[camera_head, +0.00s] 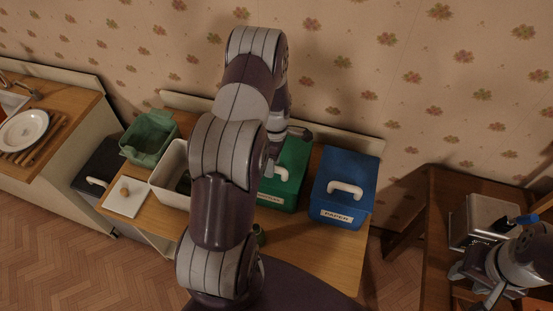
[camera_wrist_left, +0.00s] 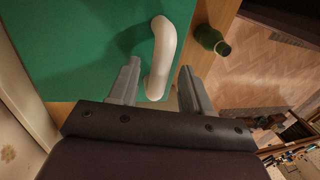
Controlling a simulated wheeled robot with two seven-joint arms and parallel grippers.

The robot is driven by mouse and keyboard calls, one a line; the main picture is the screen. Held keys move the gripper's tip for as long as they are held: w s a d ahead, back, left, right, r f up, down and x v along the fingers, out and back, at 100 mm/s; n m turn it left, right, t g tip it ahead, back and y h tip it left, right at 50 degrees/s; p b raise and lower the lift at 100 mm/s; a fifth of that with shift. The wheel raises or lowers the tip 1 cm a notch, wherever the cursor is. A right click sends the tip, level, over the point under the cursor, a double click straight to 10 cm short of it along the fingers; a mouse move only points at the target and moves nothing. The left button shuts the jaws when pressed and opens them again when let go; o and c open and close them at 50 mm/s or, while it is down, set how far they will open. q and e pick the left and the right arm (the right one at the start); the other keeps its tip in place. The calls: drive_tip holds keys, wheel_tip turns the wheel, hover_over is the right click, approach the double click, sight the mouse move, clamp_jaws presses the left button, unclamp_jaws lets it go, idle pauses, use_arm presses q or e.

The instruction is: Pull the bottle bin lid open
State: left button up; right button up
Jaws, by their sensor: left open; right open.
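The green bottle bin (camera_head: 292,182) stands on the wooden table, partly hidden behind my left arm; its lid looks closed. Its white handle (camera_head: 281,170) shows on the lid. In the left wrist view the green lid (camera_wrist_left: 80,45) fills the upper left, with the white handle (camera_wrist_left: 163,50) on it. My left gripper (camera_head: 268,168) is at the handle. Its open fingers (camera_wrist_left: 159,72) are on either side of the handle's near end, not closed on it. My right gripper (camera_head: 474,287) is open at the lower right, far from the bin.
A blue paper bin (camera_head: 343,180) stands right of the green bin. An open white bin (camera_head: 160,182), a green basket (camera_head: 150,137) and a white knobbed lid (camera_head: 123,203) are to the left. A green bottle (camera_wrist_left: 211,38) is near the bin. A metal appliance (camera_head: 490,211) stands at right.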

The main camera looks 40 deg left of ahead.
use_arm(q)
wheel_tip(320, 180, up, 7)
drive_tip(key=w+p, duration=0.1)
drive_tip(key=p, duration=0.3)
drive_tip(key=shift+w+a, duration=0.15)
drive_tip(key=shift+a, duration=0.05)
drive_tip(key=shift+f, duration=0.1)
idle(0.5)
